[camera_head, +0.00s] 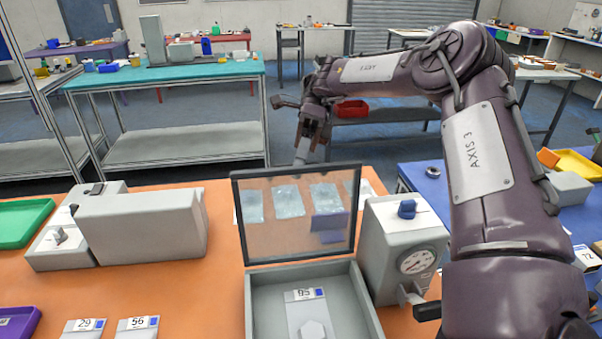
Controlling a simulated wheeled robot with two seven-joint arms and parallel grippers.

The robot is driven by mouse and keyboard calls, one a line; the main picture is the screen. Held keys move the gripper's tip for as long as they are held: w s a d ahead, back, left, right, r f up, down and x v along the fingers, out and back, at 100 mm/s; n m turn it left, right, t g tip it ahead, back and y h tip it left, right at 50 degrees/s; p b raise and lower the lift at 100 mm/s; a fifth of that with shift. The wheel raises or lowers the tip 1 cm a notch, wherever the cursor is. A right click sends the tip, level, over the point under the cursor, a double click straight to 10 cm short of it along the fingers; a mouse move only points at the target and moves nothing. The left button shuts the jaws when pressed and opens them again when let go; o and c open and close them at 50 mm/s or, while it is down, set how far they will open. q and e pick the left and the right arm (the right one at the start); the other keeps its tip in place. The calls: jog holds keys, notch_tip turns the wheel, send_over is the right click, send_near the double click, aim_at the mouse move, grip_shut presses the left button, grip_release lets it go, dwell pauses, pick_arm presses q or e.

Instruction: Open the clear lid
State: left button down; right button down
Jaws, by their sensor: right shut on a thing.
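The clear lid (296,215) has a dark frame and stands raised, nearly upright, at the back of a grey box (372,318). The box is open at the top. Inside it lies a card (305,296) marked 95 with a pale hexagonal piece (313,330). My left gripper is not in view.
A grey device with a dial (417,261) and blue knob stands close right of the box. A grey machine (142,228) stands left, with a green tray (22,222) beyond it. Cards (137,327) lie at the front left. Orange table (222,280) shows between.

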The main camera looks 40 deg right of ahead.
jog(key=shift+d+f, duration=0.1)
jog(key=shift+f, duration=0.55)
jog(key=shift+r, duration=0.1)
jog(key=c, duration=1.5)
grip_release()
jog(key=shift+o, duration=0.2)
jog(key=shift+w+d+r, duration=0.1)
jog(key=shift+d, duration=0.05)
jog(key=shift+r, duration=0.1)
notch_tip(320, 180, up, 20)
jog(key=p, duration=1.6)
jog(key=shift+f, duration=0.2)
